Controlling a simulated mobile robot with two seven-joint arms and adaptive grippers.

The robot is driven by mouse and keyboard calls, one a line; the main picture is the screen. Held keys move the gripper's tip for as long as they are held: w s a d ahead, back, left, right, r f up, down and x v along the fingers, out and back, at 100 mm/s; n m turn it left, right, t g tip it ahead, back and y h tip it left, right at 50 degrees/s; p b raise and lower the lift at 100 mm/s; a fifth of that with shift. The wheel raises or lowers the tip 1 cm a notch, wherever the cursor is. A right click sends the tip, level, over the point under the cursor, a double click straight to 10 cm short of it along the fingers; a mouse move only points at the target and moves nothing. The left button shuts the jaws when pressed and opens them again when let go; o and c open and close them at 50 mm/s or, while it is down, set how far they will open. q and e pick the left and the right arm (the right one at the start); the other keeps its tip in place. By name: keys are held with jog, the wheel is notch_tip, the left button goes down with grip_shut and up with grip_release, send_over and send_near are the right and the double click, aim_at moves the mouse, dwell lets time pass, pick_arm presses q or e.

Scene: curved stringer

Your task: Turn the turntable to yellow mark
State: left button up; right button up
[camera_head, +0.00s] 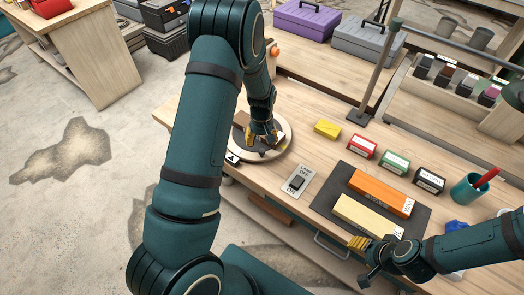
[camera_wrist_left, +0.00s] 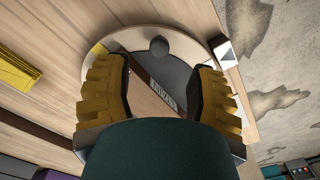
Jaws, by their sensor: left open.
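The turntable (camera_head: 287,134) is a round disc with a pale rim and a grey middle, at the left part of the workbench. In the left wrist view, the turntable (camera_wrist_left: 190,41) carries a dark round knob (camera_wrist_left: 158,46) and a brown block (camera_wrist_left: 150,98) with a label. A yellow mark (camera_wrist_left: 97,50) shows on the rim at the left. A white marker with a black triangle (camera_wrist_left: 228,53) sits beside the rim; it also shows in the head view (camera_head: 232,158). My left gripper (camera_head: 262,140) is open over the disc, its fingers apart. My right gripper (camera_head: 362,250) is by the bench's front edge.
A switch plate (camera_head: 297,181) lies right of the turntable. A yellow block (camera_head: 327,128), small labelled boxes (camera_head: 362,146) and a dark mat (camera_head: 415,222) with an orange block (camera_head: 381,192) and a cream block (camera_head: 367,215) lie further right. A post (camera_head: 376,75) stands behind.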

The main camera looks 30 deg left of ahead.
aim_at(262, 150)
pick_arm(q)
notch_tip(262, 150, down, 7)
jog(key=shift+r, duration=0.15)
grip_shut()
